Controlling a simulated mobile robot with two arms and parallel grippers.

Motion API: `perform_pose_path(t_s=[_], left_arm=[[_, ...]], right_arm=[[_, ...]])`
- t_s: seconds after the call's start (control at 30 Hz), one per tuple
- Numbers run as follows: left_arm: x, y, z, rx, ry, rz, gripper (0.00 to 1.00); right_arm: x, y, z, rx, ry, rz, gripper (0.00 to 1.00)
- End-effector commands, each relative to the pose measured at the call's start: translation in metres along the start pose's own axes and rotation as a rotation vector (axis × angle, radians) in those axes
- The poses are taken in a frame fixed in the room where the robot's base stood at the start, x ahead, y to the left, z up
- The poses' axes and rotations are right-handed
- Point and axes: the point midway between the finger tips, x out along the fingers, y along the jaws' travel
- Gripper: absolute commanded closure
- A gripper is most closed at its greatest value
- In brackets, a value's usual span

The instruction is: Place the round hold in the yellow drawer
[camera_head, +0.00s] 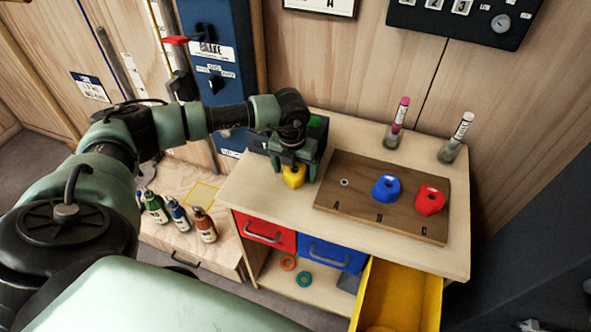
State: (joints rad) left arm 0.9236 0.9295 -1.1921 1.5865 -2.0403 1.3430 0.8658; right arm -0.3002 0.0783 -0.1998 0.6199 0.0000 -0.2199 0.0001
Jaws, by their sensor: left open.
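The yellow drawer (437,297) is pulled open at the lower right of the cabinet. An orange object (380,329), partly cut off by the picture's bottom edge, shows in it. A yellow hold (293,177) is at the left part of the tabletop. My left gripper (296,163) is open, pointing down right at this hold and partly hiding it; I cannot tell whether they touch. A blue hold (386,188) sits at B and a red hold (430,200) at C on the brown board (330,207). Spot A shows only a small metal fitting (344,182). My right gripper is not in view.
The red drawer (262,231) and blue drawer (330,254) are shut. Two marker-like sticks in jars (397,125) (455,138) stand at the back right. Several bottles (203,224) stand on a lower wooden surface at left. Rings (304,279) lie on the shelf below.

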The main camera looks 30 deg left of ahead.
Motion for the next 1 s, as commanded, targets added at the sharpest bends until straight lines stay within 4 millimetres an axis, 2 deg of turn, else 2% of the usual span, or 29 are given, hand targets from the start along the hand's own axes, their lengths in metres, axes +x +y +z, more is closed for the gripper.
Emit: perform_pose_path(t_s=[0.2,0.5,0.8,1.0], left_arm=[[0.002,0.000,0.000,0.000,0.000,0.000,0.17],[0.001,0.000,0.000,0.000,-0.001,-0.001,0.99],[-0.003,0.000,0.001,0.000,-0.002,-0.002,0.99],[-0.022,0.000,0.004,0.000,-0.004,-0.002,0.99]], right_arm=[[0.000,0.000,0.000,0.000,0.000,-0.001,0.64],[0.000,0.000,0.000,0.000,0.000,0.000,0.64],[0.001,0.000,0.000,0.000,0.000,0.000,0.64],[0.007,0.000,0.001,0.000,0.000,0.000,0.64]])
